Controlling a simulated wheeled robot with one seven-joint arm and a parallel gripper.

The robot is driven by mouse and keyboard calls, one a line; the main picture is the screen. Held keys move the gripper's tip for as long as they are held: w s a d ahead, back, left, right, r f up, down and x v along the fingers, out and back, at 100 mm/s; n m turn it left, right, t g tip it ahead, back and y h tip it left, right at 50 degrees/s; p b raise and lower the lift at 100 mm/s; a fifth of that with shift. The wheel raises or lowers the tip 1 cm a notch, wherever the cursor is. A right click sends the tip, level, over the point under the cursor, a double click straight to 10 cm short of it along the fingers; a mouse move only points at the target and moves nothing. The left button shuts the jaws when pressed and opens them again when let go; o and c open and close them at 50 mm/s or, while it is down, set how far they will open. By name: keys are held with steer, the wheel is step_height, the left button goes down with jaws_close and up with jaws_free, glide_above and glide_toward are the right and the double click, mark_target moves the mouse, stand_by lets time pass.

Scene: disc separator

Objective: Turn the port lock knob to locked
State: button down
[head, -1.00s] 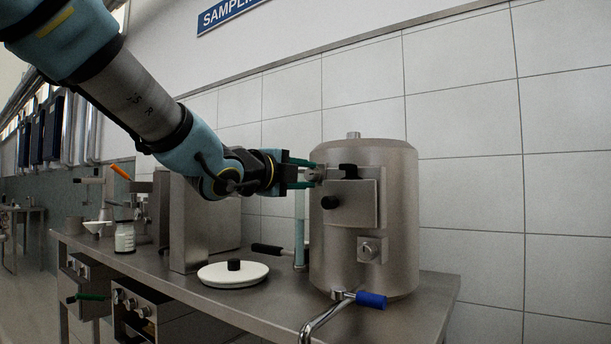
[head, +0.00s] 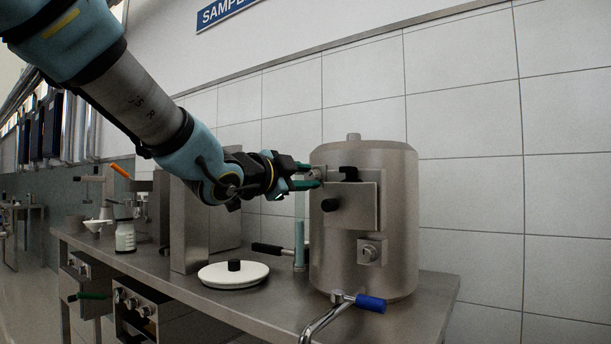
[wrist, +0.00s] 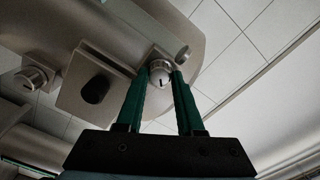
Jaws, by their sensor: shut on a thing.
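The steel tank (head: 335,260) stands on the bench, with a flat square port plate (head: 362,215) on its front. A small round metal knob (head: 317,172) sits at the upper left of this plate. My gripper (head: 315,176) reaches in from the left and is shut on this knob. In the wrist view the knob (wrist: 160,66) shows between the tips of my two green fingers, with a short dark mark on its face. A second metal knob (head: 369,251) is on a small plate lower on the tank. I cannot read any lock marking.
A blue-handled lever (head: 370,302) projects at the tank's foot. A white lid (head: 215,275) lies on the bench (head: 270,312) to the left.

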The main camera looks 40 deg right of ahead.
stand_by(0.4)
steer(key=c, duration=0.5)
jaws_free()
steer(key=shift+c, duration=0.2)
steer(key=v, duration=1)
steer(key=shift+a, duration=0.4)
steer(key=shift+c, duration=0.3)
